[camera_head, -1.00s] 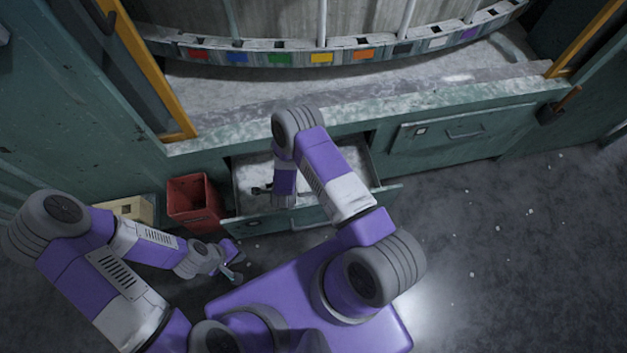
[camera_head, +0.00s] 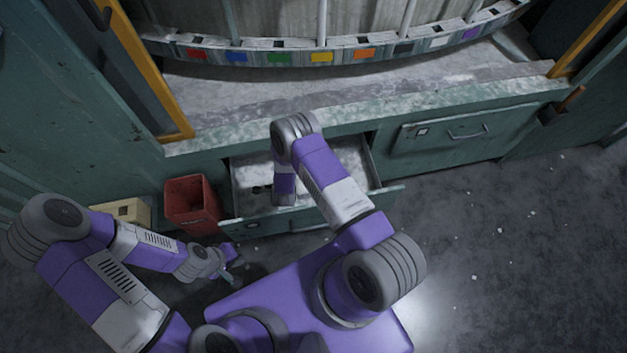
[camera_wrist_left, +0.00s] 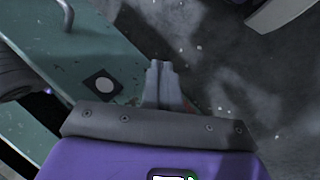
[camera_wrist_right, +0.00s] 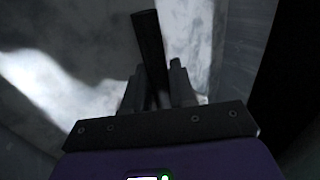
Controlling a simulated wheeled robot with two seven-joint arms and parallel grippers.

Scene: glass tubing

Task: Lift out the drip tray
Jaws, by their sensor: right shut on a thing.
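The drip tray (camera_head: 345,158) seems to be the pale, mottled surface inside the open drawer; its edges are hard to tell from the drawer's. It also fills much of the right wrist view (camera_wrist_right: 90,45). My right gripper (camera_wrist_right: 157,78) reaches down into the drawer and is shut on a dark bar (camera_wrist_right: 148,35), which looks like a handle; where the bar joins the tray is not clear. In the head view my right arm hides the fingers. A small black piece (camera_head: 258,189) shows left of that arm. My left gripper (camera_wrist_left: 160,80) is shut and empty, outside the drawer.
The open drawer (camera_head: 252,226) sticks out below the pale counter. A red bin (camera_head: 192,205) and a yellowish box (camera_head: 130,210) stand to its left. A shut drawer (camera_head: 450,135) is to the right. Open floor (camera_head: 500,230) with small white bits lies at the right.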

